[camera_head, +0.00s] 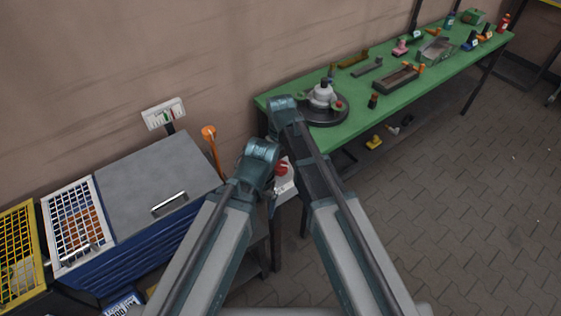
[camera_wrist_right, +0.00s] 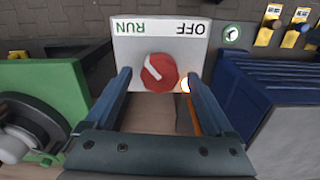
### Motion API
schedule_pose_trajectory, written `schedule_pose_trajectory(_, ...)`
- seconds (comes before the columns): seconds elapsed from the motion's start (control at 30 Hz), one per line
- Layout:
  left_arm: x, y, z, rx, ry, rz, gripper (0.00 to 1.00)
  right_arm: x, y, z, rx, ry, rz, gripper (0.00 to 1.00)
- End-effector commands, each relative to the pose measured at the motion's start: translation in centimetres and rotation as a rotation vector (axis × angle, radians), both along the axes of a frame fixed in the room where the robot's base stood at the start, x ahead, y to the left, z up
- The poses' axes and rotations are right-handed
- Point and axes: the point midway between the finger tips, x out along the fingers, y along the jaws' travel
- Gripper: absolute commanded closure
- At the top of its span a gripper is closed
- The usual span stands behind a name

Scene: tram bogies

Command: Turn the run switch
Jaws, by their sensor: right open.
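The run switch is a white plate (camera_wrist_right: 190,55) with a round red knob (camera_wrist_right: 159,72), seen in the right wrist view. RUN and OFF read upside down on its upper part, RUN at left and OFF at right. The knob's white mark slants, its upper end toward the RUN side. My right gripper (camera_wrist_right: 159,78) is open, its blue fingers either side of the knob with visible gaps. Contact cannot be judged. In the head view the red knob (camera_head: 281,168) shows between my arms, partly hidden. My left gripper cannot be made out.
A green workbench (camera_head: 345,130) with a round device (camera_head: 323,97) and several small parts stands at right. A grey-lidded blue chest (camera_head: 150,185) stands at left, with an orange-topped handle (camera_head: 208,132) behind it. A pale bright spot (camera_wrist_right: 186,85) shows beside the knob. Paved floor is clear at lower right.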

Motion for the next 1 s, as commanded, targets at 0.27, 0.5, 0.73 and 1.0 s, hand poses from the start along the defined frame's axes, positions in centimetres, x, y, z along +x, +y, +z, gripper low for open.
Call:
schedule_pose_trajectory(0.27,0.0,0.0,0.7,0.0,0.0,0.0,0.12,0.0,0.0,0.7,0.0,0.0,-0.001,0.12)
schedule_pose_trajectory(0.5,0.0,0.0,3.1,0.0,0.0,0.0,0.12,0.0,0.0,3.1,0.0,0.0,-0.001,0.12)
schedule_pose_trajectory(0.73,0.0,0.0,6.7,0.0,0.0,-0.001,0.12,0.0,0.0,6.7,0.0,0.0,-0.001,0.12)
schedule_pose_trajectory(1.0,0.0,0.0,10.8,0.0,0.0,-0.002,0.12,0.0,0.0,10.8,0.0,0.0,0.0,0.12)
